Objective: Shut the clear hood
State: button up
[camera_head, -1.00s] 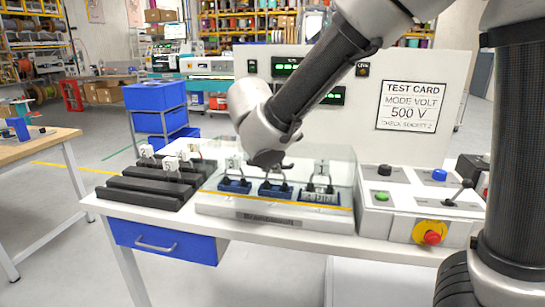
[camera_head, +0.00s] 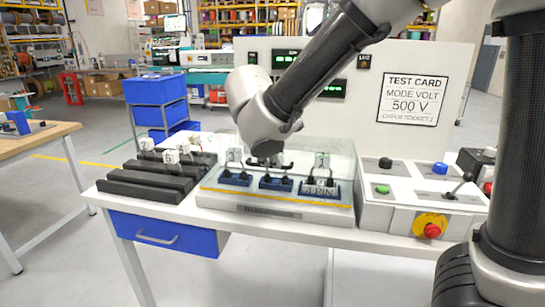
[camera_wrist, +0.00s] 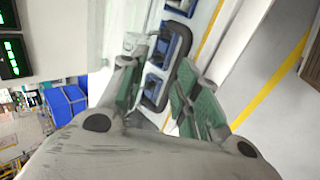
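The clear hood (camera_head: 342,156) shows as a faint see-through sheet around the socket area of the test bench. Its exact tilt is hard to tell. Behind or beneath it is a row of blue sockets (camera_head: 276,184) with grey and black fittings; the right one reads "4 PIN". A yellow line (camera_head: 225,191) runs along the front. My gripper (camera_head: 268,162) is low over the middle of this row. In the wrist view, its green-padded fingers (camera_wrist: 158,98) are apart, with a dark curved loop (camera_wrist: 163,92) between them; contact cannot be told.
Black rails (camera_head: 150,186) with white plugs (camera_head: 171,156) lie to the left. A control box with buttons, a lever and a red emergency stop (camera_head: 432,230) stands on the right. The back panel (camera_head: 375,130) with displays and a test card rises behind.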

jog(key=v, duration=1)
jog(key=shift+s+r, duration=0.3)
jog(key=shift+f, duration=0.1)
jog(key=s+d+f+m+g, duration=0.1)
jog(key=s+d+f+g, duration=0.15)
jog(key=d, duration=0.35)
jog(key=s+d+f+m+g, duration=0.2)
jog(key=s+d+f, duration=0.1)
jog(key=s+d, duration=0.15)
jog(key=s+d+m+y, duration=0.1)
jog(key=s+d+m, duration=0.2)
jog(key=d, duration=0.4)
jog(key=s+d+r+m, duration=0.1)
jog(key=s+d+m, duration=0.1)
jog(key=d+m, duration=0.2)
jog(key=s+d+m+t+y, duration=0.1)
jog(key=s+d+m, duration=0.2)
jog(key=d, duration=0.8)
jog(key=shift+s+r+m+y, duration=0.3)
jog(key=shift+s+r+m, duration=0.1)
jog(key=shift+m, duration=0.3)
